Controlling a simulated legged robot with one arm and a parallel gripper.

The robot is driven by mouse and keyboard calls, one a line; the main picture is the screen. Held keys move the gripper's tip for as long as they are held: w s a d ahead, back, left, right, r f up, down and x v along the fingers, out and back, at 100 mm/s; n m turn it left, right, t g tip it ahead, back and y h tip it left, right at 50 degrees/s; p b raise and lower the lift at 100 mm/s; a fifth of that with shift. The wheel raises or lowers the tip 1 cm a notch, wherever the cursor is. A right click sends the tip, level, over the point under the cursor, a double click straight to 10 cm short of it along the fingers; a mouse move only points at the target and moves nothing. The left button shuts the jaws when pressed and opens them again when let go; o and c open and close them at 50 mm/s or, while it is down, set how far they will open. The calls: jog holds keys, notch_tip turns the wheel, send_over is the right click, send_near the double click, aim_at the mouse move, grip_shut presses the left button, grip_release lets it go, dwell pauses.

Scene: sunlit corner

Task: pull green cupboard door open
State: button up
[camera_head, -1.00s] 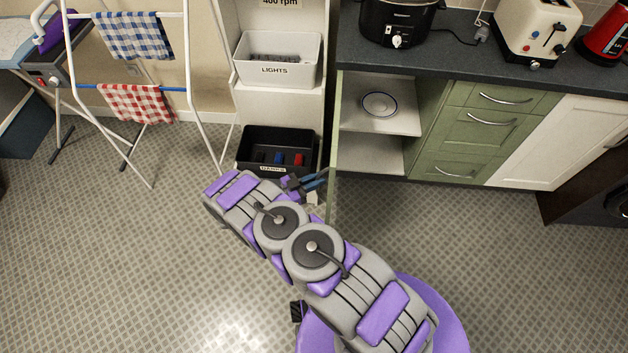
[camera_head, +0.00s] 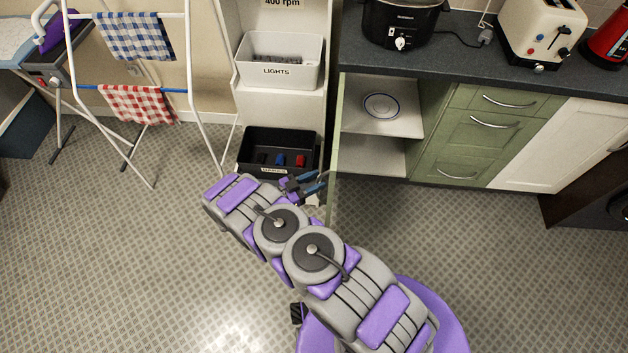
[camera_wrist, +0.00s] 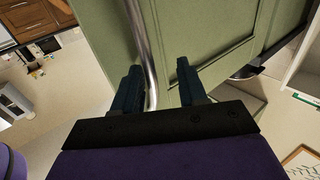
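The green cupboard door (camera_head: 335,150) stands swung out from the cupboard, seen nearly edge-on in the head view. Its panelled face (camera_wrist: 215,30) fills the upper middle of the wrist view. My gripper (camera_head: 318,182) is at the door's left side. In the wrist view, my gripper (camera_wrist: 160,82) has its fingers apart, with the metal bar handle (camera_wrist: 145,50) running between them. The handle lies close to the left finger; a gap shows towards the right finger. I cannot tell whether they touch.
A shelf unit with a white bin (camera_head: 278,62) and a black bin (camera_head: 277,150) stands just left of the door. A drying rack (camera_head: 190,80) is further left. Green drawers (camera_head: 480,130) are right of the open cupboard. The floor (camera_head: 150,270) at front left is clear.

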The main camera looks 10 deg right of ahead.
jog(key=p+v, duration=0.1)
jog(key=v, duration=1.6)
jog(key=shift+a+p, duration=0.2)
jog(key=shift+p, duration=0.2)
jog(key=shift+f, duration=0.15)
